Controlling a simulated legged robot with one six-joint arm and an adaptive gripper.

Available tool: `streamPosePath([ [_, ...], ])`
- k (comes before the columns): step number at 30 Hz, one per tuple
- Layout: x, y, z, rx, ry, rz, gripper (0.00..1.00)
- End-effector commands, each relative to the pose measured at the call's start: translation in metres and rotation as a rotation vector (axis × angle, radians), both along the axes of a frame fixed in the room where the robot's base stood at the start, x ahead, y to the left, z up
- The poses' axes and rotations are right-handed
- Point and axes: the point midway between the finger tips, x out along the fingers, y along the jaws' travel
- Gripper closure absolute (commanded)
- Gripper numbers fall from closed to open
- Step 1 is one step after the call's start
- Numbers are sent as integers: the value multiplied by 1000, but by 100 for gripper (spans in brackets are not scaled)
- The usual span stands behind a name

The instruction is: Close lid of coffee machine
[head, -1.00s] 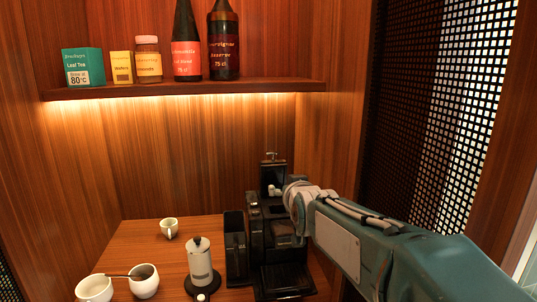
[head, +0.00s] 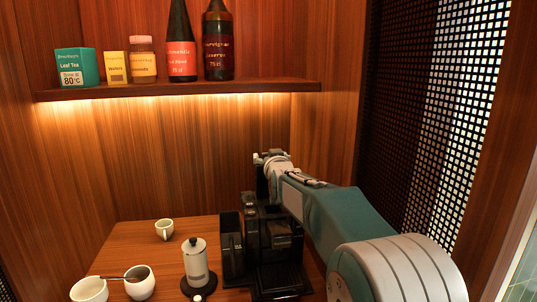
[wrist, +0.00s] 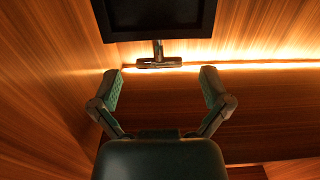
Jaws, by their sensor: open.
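The black coffee machine (head: 270,240) stands at the right end of the wooden counter. Its lid (head: 262,187) stands upright, open, mostly hidden behind my arm in the head view. In the wrist view the lid (wrist: 158,15) is a dark panel at the top edge, with a short metal handle (wrist: 158,62) sticking out from it. My gripper (wrist: 160,85) is open and empty; its two fingers are spread either side of the handle's line, and the handle appears just beyond the fingertips. In the head view the gripper's fingertips are hard to make out near the lid's top.
White cups (head: 165,229) stand further left on the counter (head: 120,245). A shelf (head: 180,90) with bottles and boxes hangs above. A perforated dark panel (head: 400,120) is on the right.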

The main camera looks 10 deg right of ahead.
Motion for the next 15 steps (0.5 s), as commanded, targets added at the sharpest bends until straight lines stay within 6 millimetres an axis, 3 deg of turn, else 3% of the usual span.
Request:
streamPosePath([
  [6, 22, 0, 0, 0, 0, 0, 3],
  [15, 27, 0, 0, 0, 0, 0, 3],
])
